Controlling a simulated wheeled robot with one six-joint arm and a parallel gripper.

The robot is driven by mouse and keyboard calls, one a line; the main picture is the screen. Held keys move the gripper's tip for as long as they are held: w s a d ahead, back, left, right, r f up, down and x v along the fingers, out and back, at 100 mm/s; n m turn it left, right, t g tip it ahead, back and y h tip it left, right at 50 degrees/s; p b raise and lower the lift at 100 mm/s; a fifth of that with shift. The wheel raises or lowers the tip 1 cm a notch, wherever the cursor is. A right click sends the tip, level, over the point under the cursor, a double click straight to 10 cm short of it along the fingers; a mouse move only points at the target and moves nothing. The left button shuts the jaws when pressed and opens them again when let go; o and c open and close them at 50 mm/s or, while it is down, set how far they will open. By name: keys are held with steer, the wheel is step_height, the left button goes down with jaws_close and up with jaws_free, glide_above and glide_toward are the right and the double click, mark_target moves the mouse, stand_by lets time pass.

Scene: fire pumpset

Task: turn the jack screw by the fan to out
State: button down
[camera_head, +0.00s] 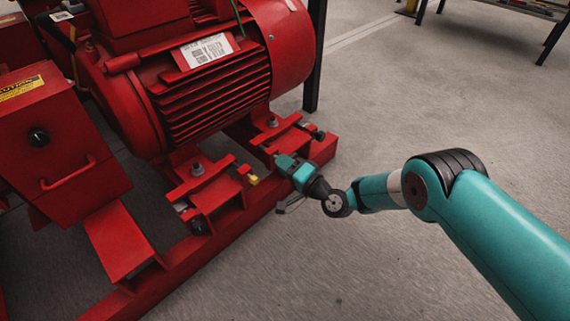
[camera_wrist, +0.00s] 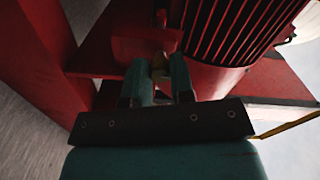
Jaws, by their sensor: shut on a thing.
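The red motor (camera_head: 210,85) stands on a red base frame, with its rounded fan cover (camera_head: 288,45) at the right end. My gripper (camera_head: 277,158) is low beside the motor foot nearest the fan cover. In the wrist view, my gripper (camera_wrist: 161,75) has its two teal fingers on either side of a small yellowish jack screw head (camera_wrist: 160,64), shut on it. The fingers and wrist hide most of this screw in the head view. Its turned position cannot be told.
Another jack screw with a yellow head (camera_head: 253,180) sticks out just left of my gripper. A dark screw end (camera_head: 318,135) is to the right. The red base rail (camera_head: 190,255) runs below. Grey floor (camera_head: 400,100) is open to the right.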

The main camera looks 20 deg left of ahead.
steer(key=shift+f, duration=0.15)
steer(key=c, duration=1)
jaws_free()
steer(key=shift+p+v, duration=8.35)
steer(key=shift+v, duration=0.45)
steer(key=shift+a, duration=0.1)
